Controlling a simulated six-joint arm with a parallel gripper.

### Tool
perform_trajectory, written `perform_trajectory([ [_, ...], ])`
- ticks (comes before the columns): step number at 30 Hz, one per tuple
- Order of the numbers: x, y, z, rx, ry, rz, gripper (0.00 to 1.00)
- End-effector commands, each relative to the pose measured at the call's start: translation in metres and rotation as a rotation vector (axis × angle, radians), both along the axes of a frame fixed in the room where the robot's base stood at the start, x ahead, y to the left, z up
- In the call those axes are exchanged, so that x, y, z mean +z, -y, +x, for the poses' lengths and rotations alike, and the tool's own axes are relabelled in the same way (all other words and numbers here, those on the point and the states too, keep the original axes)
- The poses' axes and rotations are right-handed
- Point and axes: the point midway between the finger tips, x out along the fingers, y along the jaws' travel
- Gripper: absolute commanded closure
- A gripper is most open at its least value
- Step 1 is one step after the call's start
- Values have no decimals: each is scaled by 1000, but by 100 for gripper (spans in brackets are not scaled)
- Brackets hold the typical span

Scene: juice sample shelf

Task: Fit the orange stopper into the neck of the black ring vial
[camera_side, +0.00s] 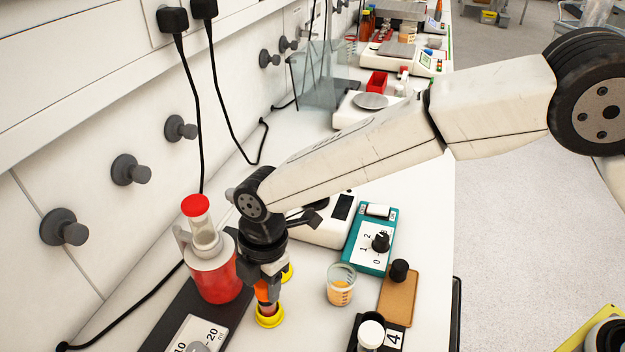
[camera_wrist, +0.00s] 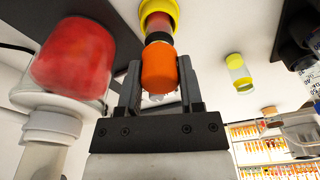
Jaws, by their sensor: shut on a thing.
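My gripper (camera_side: 264,281) points down over the bench and is shut on the orange stopper (camera_wrist: 158,68), with one finger on each side of it. The stopper also shows below the jaws in the side view (camera_side: 262,292). Directly under it stands the black ring vial, with a black ring (camera_wrist: 158,38), reddish contents and a yellow foot (camera_side: 270,318). The stopper is in line with the vial and meets the black ring in the wrist view. How deep it sits in the neck is hidden.
A red-filled jug with a red-topped neck (camera_side: 212,275) stands close left of my gripper. Another yellow-ended vial (camera_wrist: 238,72) stands nearby. A beaker of orange juice (camera_side: 341,285), a teal device (camera_side: 370,240) and a cork board (camera_side: 398,298) are to the right.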

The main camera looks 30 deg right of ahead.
Motion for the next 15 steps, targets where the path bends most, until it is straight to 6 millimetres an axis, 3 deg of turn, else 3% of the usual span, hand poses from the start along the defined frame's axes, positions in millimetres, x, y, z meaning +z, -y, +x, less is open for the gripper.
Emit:
perform_trajectory([
  [6, -5, 1, -1, 0, -2, -3, 100],
  [7, -5, 1, -1, 0, -2, -3, 43],
  [9, -5, 1, -1, 0, -2, -3, 21],
  [10, -5, 1, -1, 0, -2, -3, 11],
  [15, -4, 0, 0, 0, -1, -2, 11],
])
